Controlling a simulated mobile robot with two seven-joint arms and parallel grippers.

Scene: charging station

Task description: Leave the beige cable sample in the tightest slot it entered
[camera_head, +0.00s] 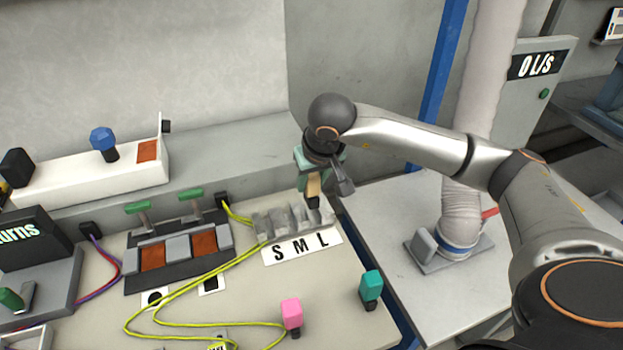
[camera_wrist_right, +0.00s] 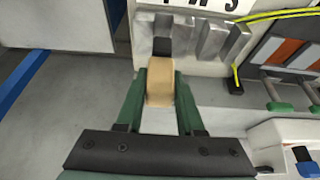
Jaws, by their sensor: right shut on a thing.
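The beige cable sample (camera_head: 313,187) is a beige block with a dark tip pointing down. My right gripper (camera_head: 314,178) is shut on it from above. In the right wrist view the beige sample (camera_wrist_right: 160,82) sits between the two green fingers. The grey slot block (camera_head: 262,224) has a white label with S, M and L. The sample's dark tip is at the L end of the slot block (camera_wrist_right: 208,42). I cannot tell whether the tip is inside the slot or just above it. My left gripper is not in view.
A pink sample (camera_head: 291,313) and a teal sample (camera_head: 371,286) stand on the table in front of the block. A yellow cable (camera_head: 190,283) loops left of them. A black fixture with green handles (camera_head: 180,253) stands left of the block. The table's right edge is close.

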